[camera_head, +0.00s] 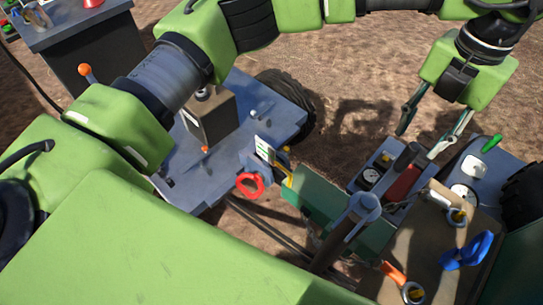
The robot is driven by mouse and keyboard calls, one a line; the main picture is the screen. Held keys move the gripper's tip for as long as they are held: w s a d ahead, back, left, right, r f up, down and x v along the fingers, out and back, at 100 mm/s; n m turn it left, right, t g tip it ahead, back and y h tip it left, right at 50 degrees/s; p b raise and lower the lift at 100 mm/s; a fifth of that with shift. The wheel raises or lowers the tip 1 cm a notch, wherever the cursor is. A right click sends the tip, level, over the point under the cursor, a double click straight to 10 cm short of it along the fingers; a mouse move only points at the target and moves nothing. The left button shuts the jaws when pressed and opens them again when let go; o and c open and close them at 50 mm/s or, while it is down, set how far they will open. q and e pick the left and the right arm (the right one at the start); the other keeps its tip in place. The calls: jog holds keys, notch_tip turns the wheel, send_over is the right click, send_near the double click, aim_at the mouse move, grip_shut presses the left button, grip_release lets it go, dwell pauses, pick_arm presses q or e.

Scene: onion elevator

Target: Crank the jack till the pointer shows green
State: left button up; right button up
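My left gripper (422,136) is at the upper right, with its two thin fingers spread apart and nothing between them. It is above a small panel with round dials (371,176) and a dark red block (403,182). A dark grey cylinder (405,156) stands just below the fingers. A small white plate with green and dark marks (265,149) stands at the centre, with yellow parts and a red ring (250,185) beside it. I cannot tell which part is the jack's crank or whether this plate bears its pointer. My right gripper is not in view.
A green beam (320,203) runs towards an upright dark tube (345,232). A brown board (435,245) with blue (468,250) and orange (394,273) handles lies at lower right. A grey-blue platform (275,110) with a wheel is behind. Bare brown ground is open at upper middle.

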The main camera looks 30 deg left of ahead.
pick_arm(q)
jog(key=shift+r+p, duration=1.3)
jog(key=shift+r, duration=1.3)
